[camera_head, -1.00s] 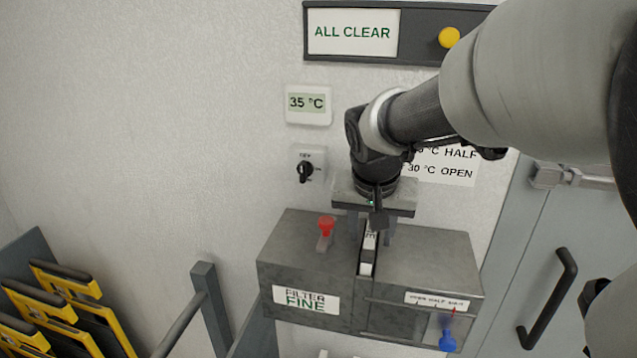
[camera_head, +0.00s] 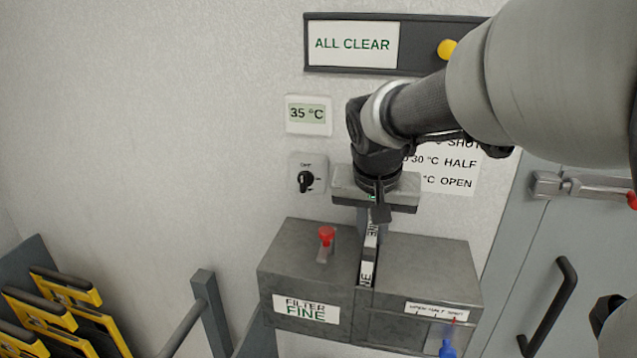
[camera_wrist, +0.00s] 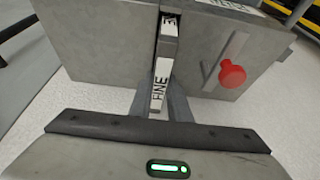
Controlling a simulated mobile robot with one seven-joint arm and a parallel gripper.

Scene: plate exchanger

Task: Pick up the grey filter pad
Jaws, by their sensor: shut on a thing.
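The filter pad is a narrow grey block with white FINE labels, seen in the head view (camera_head: 371,240) and the wrist view (camera_wrist: 168,55). It stands upright in the slot of the grey filter box (camera_head: 420,262), its top part raised above the box top. My gripper (camera_head: 374,222) points down over the slot and is shut on the pad's upper end. In the wrist view my gripper's fingers (camera_wrist: 160,105) flank the FINE label. The pad's lower part is hidden in the box.
A red knob (camera_head: 326,236) stands on the box top left of the slot. A blue handle (camera_head: 447,347) hangs at the box's lower right. A rotary switch (camera_head: 306,180) and a 35 °C display (camera_head: 307,114) are on the wall. A rail (camera_head: 207,310) stands left of the box.

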